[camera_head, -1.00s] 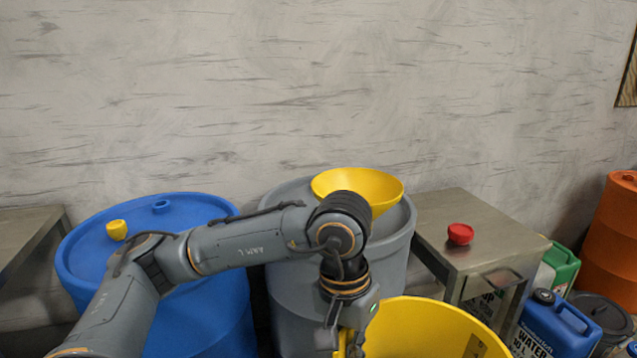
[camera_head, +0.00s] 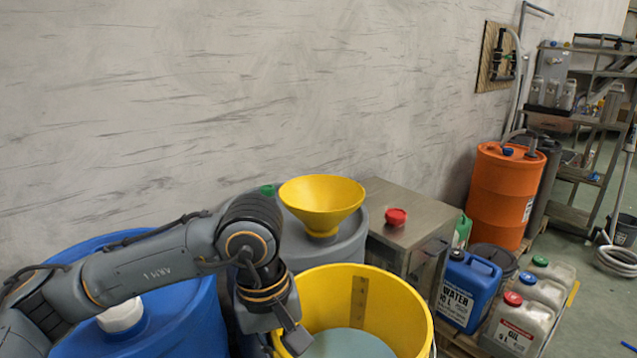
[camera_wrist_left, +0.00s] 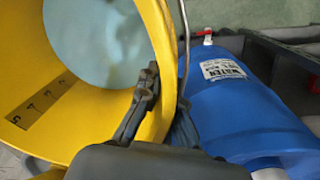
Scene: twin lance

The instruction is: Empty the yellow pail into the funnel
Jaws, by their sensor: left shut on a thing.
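The yellow funnel (camera_head: 322,203) stands mouth up on the top of a grey drum (camera_head: 318,252). The yellow pail (camera_head: 385,297) is in front of the drum, below the funnel in the head view. It looks about upright, with pale blue liquid (camera_head: 350,344) inside; its bottom is cut off by the frame. My left gripper (camera_head: 293,340) is shut on the pail's rim at its left side. In the left wrist view the fingers (camera_wrist_left: 142,103) pinch the pail wall, and the liquid (camera_wrist_left: 105,38) and a marked scale show inside. My right gripper is not in view.
A blue drum (camera_head: 185,318) stands left of the grey drum. A metal table (camera_head: 390,235) with a red cap (camera_head: 396,217) is on the right. Beyond are a blue water can (camera_head: 467,290), grey cans (camera_head: 520,325) and an orange drum (camera_head: 503,195). A wall is behind.

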